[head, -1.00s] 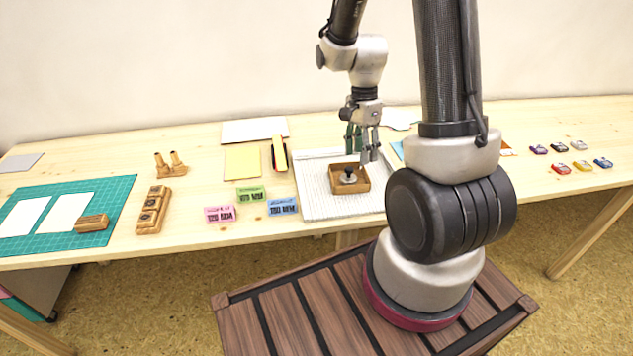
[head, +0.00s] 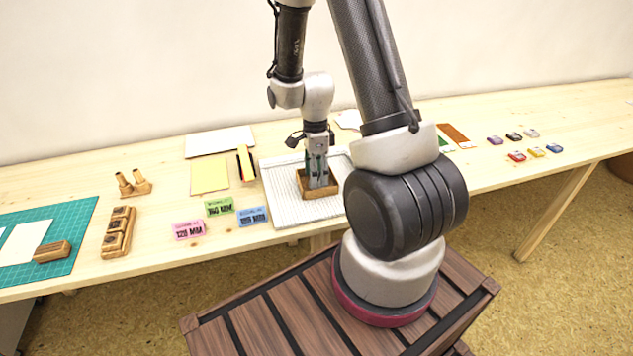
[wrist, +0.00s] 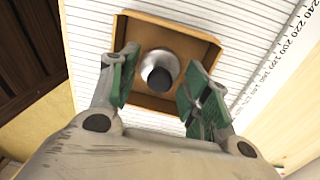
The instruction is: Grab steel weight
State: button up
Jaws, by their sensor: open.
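The steel weight (wrist: 157,70), a round silver piece with a dark knob on top, sits in a small wooden tray (wrist: 206,46) in the wrist view. My gripper (wrist: 155,78) is open, with its green-padded fingers on either side of the knob and apart from it. In the head view my gripper (head: 318,182) points down over the wooden tray (head: 303,184), and its fingers hide the weight there.
The tray stands on a white ruled board (head: 290,212) with a printed scale. Pink, green and blue labelled blocks (head: 220,207) stand to its left. A wooden stamp holder (head: 118,232) and green cutting mat (head: 85,215) lie farther left. Several inkpads (head: 517,156) are at right.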

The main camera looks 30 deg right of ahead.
jog(key=shift+f, duration=0.2)
jog(key=shift+c, duration=0.2)
grip_shut()
